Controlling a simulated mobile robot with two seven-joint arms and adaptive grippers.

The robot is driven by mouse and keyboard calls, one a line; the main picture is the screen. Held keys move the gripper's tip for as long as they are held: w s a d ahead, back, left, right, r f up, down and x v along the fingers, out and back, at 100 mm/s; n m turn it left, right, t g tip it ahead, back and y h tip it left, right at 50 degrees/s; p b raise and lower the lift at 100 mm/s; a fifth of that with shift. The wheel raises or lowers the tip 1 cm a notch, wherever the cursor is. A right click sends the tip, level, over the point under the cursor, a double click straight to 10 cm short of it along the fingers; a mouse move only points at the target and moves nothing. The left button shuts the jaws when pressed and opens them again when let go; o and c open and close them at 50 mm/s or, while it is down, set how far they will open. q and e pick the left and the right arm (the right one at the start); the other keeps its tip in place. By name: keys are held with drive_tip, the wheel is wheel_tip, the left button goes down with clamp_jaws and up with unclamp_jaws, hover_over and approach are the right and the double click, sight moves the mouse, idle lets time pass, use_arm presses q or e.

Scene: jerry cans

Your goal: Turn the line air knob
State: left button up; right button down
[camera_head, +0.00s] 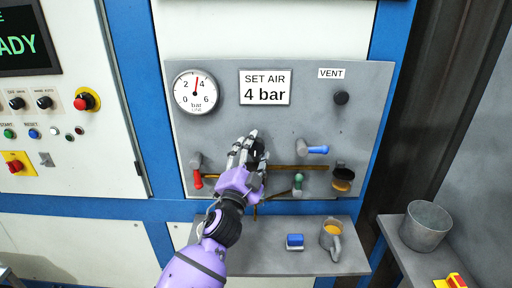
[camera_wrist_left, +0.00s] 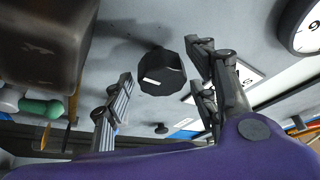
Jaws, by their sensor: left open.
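The line air knob is a black faceted knob (camera_head: 259,147) on the grey panel, partly hidden behind my fingers in the head view. In the left wrist view the knob (camera_wrist_left: 162,73) shows clearly, with a white mark on its face. My left gripper (camera_head: 245,146) is open in front of the panel. Its fingers lie on either side of the knob in the wrist view, with gaps visible; contact is not evident. The round gauge (camera_head: 196,92) has its red needle just right of the top, between 2 and 4. A sign (camera_head: 265,88) reads "SET AIR 4 bar". My right gripper is out of view.
A black vent knob (camera_head: 341,98), a blue-handled valve (camera_head: 313,149), a red handle (camera_head: 198,179) and a green handle (camera_head: 298,182) sit around the panel. The shelf (camera_head: 268,262) below holds a blue block (camera_head: 295,241) and an oil jug (camera_head: 331,240). A metal bucket (camera_head: 426,226) stands right.

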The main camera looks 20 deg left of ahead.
use_arm(q)
drive_tip(key=shift+w+r, duration=0.25)
drive_tip(key=shift+w, duration=0.55)
drive_tip(key=shift+f, duration=0.1)
drive_tip(key=c, duration=1.1)
drive_tip(key=shift+f+n+b, duration=0.3)
drive_tip(key=shift+n+b, duration=0.05)
drive_tip(key=shift+n, duration=0.15)
drive_tip(key=shift+n+y, duration=0.4)
drive_tip(key=shift+r+b, duration=0.1)
drive_tip(key=shift+b, duration=0.2)
drive_tip(key=shift+r, duration=0.15)
drive_tip(key=o, duration=1.1)
drive_tip(key=shift+d, duration=0.1)
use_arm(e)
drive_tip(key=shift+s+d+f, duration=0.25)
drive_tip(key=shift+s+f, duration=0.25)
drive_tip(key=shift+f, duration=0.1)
